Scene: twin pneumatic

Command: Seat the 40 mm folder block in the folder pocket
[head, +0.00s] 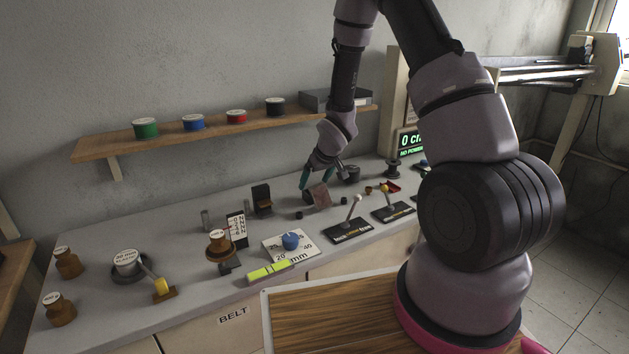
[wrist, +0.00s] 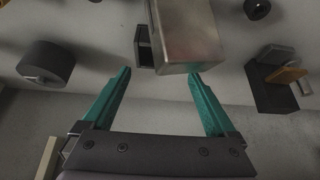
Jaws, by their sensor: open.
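A grey metallic block (head: 319,194) stands on the bench just below my gripper (head: 316,180). In the wrist view the block (wrist: 188,35) is large, with a small dark open-sided piece (wrist: 144,48) at its left. My gripper (wrist: 160,73) is open, its teal fingers apart with nothing gripped. The block's near edge is by the right fingertip; I cannot tell whether they touch. No size label on the block is readable. A black upright holder with a brown plate (head: 262,198) stands to the left; it also shows in the wrist view (wrist: 270,90). I cannot tell which part is the folder pocket.
A black cylinder (head: 350,173) stands behind the block. Two lever plates (head: 347,231) (head: 392,212) lie in front and to the right. A blue knob on a mm card (head: 290,241) is front left. A shelf with several spools (head: 220,131) hangs behind.

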